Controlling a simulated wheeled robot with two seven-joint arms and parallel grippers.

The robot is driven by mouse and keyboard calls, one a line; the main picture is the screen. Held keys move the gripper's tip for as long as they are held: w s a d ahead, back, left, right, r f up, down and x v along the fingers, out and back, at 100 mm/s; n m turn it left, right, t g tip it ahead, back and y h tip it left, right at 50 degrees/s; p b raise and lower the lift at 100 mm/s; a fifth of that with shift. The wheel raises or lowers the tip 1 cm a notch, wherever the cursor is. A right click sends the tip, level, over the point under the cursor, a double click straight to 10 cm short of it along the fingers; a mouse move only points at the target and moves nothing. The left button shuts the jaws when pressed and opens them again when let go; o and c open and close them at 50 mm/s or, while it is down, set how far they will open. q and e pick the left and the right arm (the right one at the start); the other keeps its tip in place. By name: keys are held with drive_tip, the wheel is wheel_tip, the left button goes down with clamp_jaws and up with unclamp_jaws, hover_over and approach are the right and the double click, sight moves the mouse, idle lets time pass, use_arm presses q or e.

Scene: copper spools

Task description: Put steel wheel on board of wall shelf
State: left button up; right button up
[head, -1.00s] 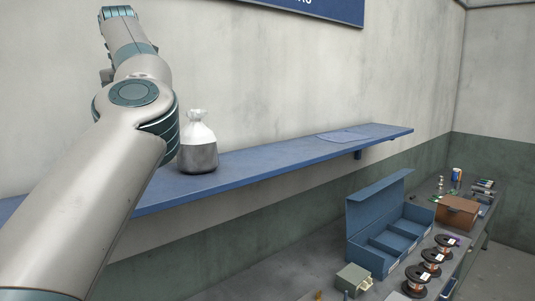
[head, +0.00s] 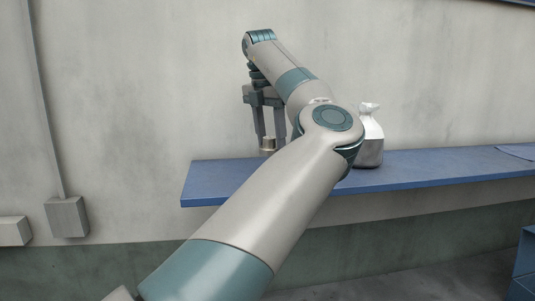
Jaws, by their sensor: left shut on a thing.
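My left gripper (head: 268,140) points down at the left part of the blue wall shelf (head: 225,180). Its fingers are shut on a small round metallic piece, which looks like the steel wheel (head: 267,146). The wheel is at the height of the board's back edge in the head view. I cannot tell whether it touches the board. My forearm covers part of the shelf and the area right of the gripper. My right gripper is not in view.
A white and silver bag (head: 370,145) stands on the board right of my arm. The board's left end is bare. Grey boxes (head: 67,217) are fixed to the wall at left. Part of a blue box (head: 525,265) shows at lower right.

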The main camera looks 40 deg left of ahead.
sight(268, 152)
use_arm(q)
drive_tip(key=shift+s+a+f, duration=0.3)
drive_tip(key=shift+a, duration=0.15)
drive_tip(key=shift+d, duration=0.1)
drive_tip(key=shift+f+p, duration=0.95)
drive_tip(key=shift+f, duration=1.05)
drive_tip(key=o, duration=1.3)
drive_tip(key=shift+f, duration=0.1)
drive_tip(key=shift+c, duration=0.2)
